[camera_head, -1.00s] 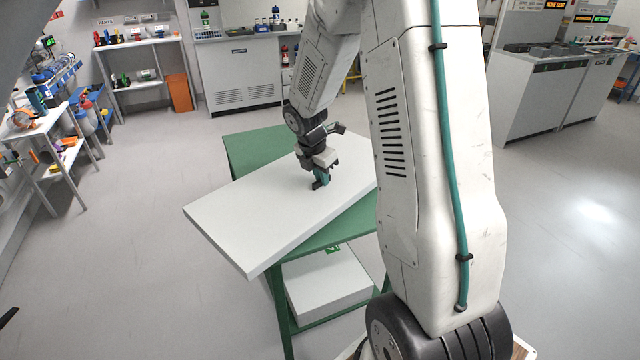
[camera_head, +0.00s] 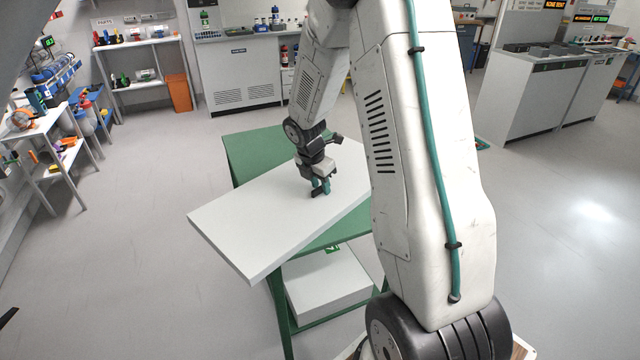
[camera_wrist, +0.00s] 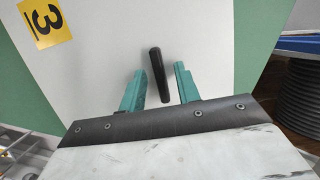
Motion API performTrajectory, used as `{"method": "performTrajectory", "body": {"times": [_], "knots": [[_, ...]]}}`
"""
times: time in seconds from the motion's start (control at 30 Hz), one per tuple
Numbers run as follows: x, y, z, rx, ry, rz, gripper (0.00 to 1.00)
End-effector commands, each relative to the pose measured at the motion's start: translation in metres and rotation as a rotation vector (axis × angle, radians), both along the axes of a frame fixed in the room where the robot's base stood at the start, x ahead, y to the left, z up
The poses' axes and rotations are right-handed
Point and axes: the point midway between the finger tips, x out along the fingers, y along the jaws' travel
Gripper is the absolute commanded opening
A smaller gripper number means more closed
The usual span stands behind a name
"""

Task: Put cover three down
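Cover three is a white panel (camera_head: 250,225) lying flat across the green table (camera_head: 245,150), turned at an angle to it, with its near left end overhanging. In the wrist view the cover (camera_wrist: 100,60) carries a yellow label with a 3 (camera_wrist: 45,20) and a black bar handle (camera_wrist: 158,75). My gripper (camera_head: 321,188) is over the cover at the handle. In the wrist view my gripper's teal fingers (camera_wrist: 159,88) stand on either side of the handle, with a visible gap on each side. The gripper is open around the handle.
A white box-like stack (camera_head: 325,285) sits on the table's lower shelf. Shelves with parts (camera_head: 140,75) and an orange bin (camera_head: 180,92) stand at the back left. Grey cabinets (camera_head: 545,100) stand at the right. The floor around the table is clear.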

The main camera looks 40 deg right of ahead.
Motion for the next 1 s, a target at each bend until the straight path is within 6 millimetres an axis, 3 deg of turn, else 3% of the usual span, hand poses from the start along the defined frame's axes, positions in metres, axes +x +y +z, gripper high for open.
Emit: {"method": "performTrajectory", "body": {"times": [0.17, 0.6, 0.8, 0.93, 1.0], "knots": [[0.001, 0.003, 0.014, -0.002, -0.004, 0.000, 0.32], [-0.002, 0.026, 0.097, -0.001, -0.004, 0.000, 0.32], [-0.004, 0.031, 0.116, 0.000, -0.005, -0.006, 0.32], [-0.017, 0.047, 0.137, 0.010, -0.039, -0.100, 0.32], [-0.033, 0.063, 0.156, 0.025, -0.075, -0.210, 0.32]]}}
